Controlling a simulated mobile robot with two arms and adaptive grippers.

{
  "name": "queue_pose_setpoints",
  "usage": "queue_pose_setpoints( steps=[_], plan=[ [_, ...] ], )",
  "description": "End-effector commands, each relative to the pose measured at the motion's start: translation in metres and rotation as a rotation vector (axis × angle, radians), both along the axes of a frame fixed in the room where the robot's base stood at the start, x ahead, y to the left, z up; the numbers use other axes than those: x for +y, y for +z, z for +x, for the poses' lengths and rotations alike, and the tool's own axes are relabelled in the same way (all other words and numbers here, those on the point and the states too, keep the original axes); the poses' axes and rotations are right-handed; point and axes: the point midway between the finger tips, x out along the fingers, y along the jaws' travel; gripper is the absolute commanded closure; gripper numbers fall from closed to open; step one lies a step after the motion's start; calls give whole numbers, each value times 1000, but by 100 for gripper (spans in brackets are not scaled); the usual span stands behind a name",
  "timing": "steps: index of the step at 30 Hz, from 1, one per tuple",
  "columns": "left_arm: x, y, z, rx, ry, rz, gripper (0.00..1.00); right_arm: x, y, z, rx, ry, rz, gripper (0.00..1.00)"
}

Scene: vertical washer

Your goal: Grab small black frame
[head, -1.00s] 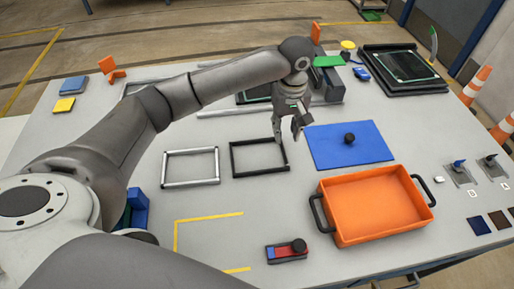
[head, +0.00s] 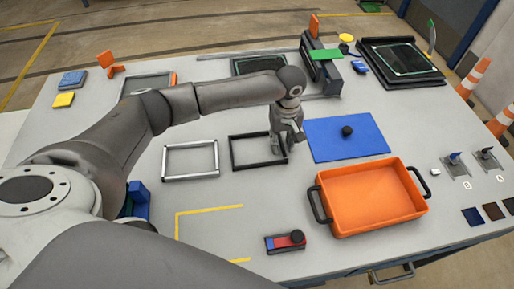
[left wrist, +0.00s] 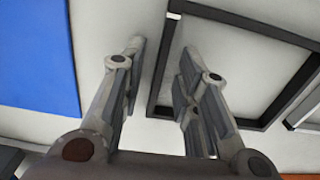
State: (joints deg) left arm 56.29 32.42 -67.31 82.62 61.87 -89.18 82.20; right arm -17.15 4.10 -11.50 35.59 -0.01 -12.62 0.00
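The small black frame (head: 258,166) lies flat on the grey table, left of the blue mat. It also shows in the left wrist view (left wrist: 250,26). My left gripper (head: 288,153) points down at the frame's right side and hides part of that bar. In the left wrist view, its two fingers (left wrist: 161,50) are apart. One side bar of the frame runs between them, one finger outside the frame and the other over its opening. I cannot tell whether they touch it. My right gripper is not in view.
A silver frame (head: 190,178) lies just left of the black one. The blue mat (head: 370,145) with a black knob (head: 347,131) is close on the right. An orange tray (head: 375,197) and a red-and-blue device (head: 285,242) are nearer. The table between has free room.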

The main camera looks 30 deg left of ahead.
Motion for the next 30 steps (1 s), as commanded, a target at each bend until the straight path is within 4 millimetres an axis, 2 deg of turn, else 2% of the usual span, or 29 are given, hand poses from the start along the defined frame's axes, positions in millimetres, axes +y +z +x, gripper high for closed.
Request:
queue_pose_setpoints(
  steps=[1,6,20,23,27,30],
  plan=[
    [0,0,0,0,0,0,81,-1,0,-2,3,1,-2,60],
    [0,0,0,0,0,0,100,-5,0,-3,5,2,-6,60],
    [0,5,0,-1,1,-1,100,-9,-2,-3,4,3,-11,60],
    [0,12,1,-1,0,-2,100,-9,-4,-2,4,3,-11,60],
    [-2,33,0,-2,-1,-3,100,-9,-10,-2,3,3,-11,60],
    [-12,52,-14,-3,-5,-4,100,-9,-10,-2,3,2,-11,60]
  ],
)
